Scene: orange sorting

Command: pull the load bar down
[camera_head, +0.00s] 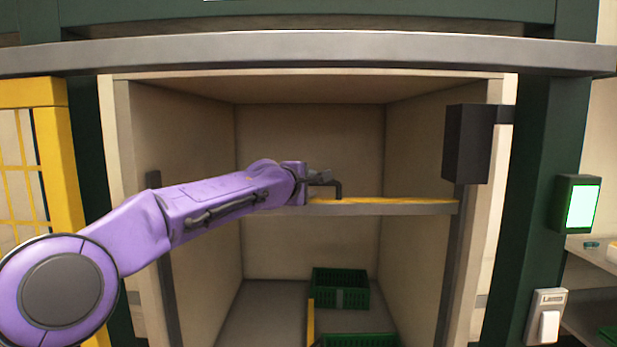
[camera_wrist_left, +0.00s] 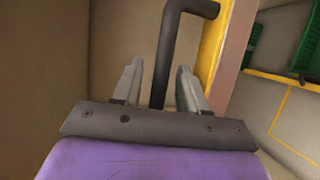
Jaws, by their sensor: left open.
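A grey bar with a yellow top (camera_head: 400,208), which looks like the load bar, runs level across the opening of the bay at mid height. A dark bent handle (camera_head: 338,188) stands on it near my gripper. My left gripper (camera_head: 322,177) is at this handle, above the bar's left part. In the left wrist view, the handle (camera_wrist_left: 175,40) passes between the two open fingers of my left gripper (camera_wrist_left: 159,72), with a gap visible on the right side. The bar's yellow edge (camera_wrist_left: 213,45) is just right of the fingers. My arm hides the bar's left end.
Green crates (camera_head: 340,288) sit on the bay floor below the bar. A dark box (camera_head: 468,145) is mounted at the bay's right side. A lit green-framed panel (camera_head: 578,205) and a white switch (camera_head: 547,318) are on the right post. A yellow frame (camera_head: 60,150) stands at left.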

